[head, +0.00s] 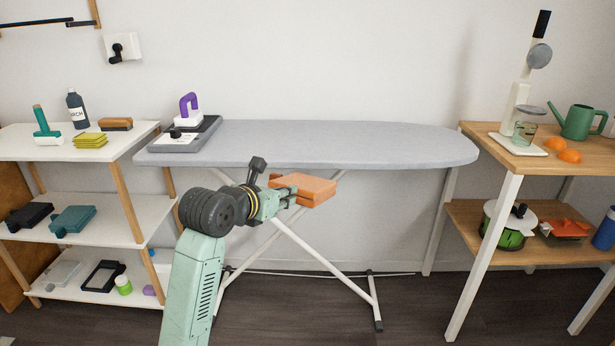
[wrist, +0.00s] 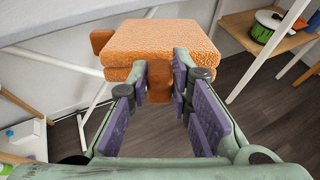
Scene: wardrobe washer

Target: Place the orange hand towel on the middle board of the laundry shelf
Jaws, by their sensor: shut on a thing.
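The orange hand towel (head: 304,188) is a folded, layered block held in the air in front of the ironing board's legs. My gripper (head: 288,190) is shut on it. In the wrist view the towel (wrist: 163,42) sits at the tips of my gripper (wrist: 162,85), with a narrow orange part between the purple-padded fingers. The laundry shelf is the white-boarded rack at the left; its middle board (head: 108,222) is left of my arm and lower than the towel. A black item (head: 28,216) and a teal item (head: 73,220) lie on that board's left part. Its right part looks bare.
The grey ironing board (head: 330,143) stands behind my gripper, with an iron (head: 188,112) at its left end. The rack's top board (head: 70,152) holds a bottle (head: 76,110) and yellow cloths (head: 90,140). A wooden shelf unit (head: 520,160) stands at the right.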

